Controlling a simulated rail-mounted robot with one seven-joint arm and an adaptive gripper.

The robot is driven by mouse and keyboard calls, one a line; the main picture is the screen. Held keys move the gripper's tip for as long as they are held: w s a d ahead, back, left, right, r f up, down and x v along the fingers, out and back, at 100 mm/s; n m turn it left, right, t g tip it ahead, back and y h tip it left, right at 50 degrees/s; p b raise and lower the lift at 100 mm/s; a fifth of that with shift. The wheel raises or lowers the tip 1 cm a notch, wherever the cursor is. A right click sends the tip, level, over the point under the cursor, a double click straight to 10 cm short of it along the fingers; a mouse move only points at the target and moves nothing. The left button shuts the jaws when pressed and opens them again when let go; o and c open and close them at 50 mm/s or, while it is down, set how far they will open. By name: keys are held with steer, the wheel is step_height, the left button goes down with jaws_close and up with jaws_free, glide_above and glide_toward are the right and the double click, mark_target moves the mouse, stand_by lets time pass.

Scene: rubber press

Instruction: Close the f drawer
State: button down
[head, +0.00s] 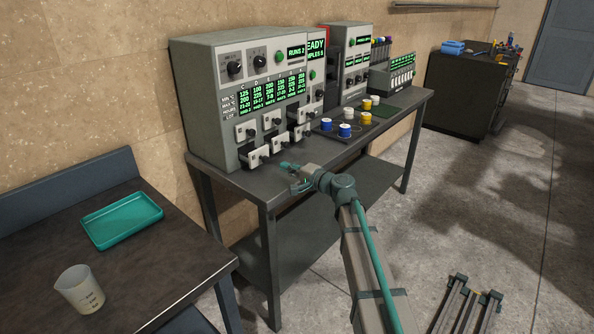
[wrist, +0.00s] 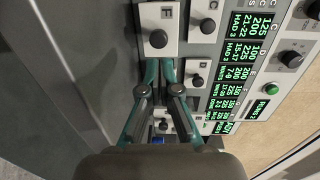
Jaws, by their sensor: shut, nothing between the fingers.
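The F drawer (head: 257,157) is the lower left drawer in the grey press cabinet (head: 215,95). It stands pulled out a little, with a dark round knob on its pale front. In the wrist view the front of the F drawer (wrist: 152,14) is large at the top and carries the letter F. My gripper (head: 287,166) is in front of the lower drawers, to the right of the F drawer. In the wrist view my gripper (wrist: 160,68) has its teal fingers close together, empty, with tips just below the F drawer's front. Whether they touch it I cannot tell.
Other small drawers (head: 271,120) sit above and beside it under a green display. Blue, white and yellow pots (head: 345,130) stand on the dark bench (head: 213,170) to the right. A teal tray (head: 122,219) and a beaker (head: 80,289) are on the left table.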

steer(key=p, duration=0.1)
glide_toward(260, 164)
steer(key=w+a+r, duration=0.2)
steer(key=shift+w+a+r, duration=0.3)
steer(key=shift+w+a, duration=0.05)
steer(key=b+x, duration=0.3)
steer(key=x, duration=0.3)
steer(key=shift+w+a, duration=0.25)
steer(key=shift+w, duration=0.1)
steer(key=shift+r, duration=0.25)
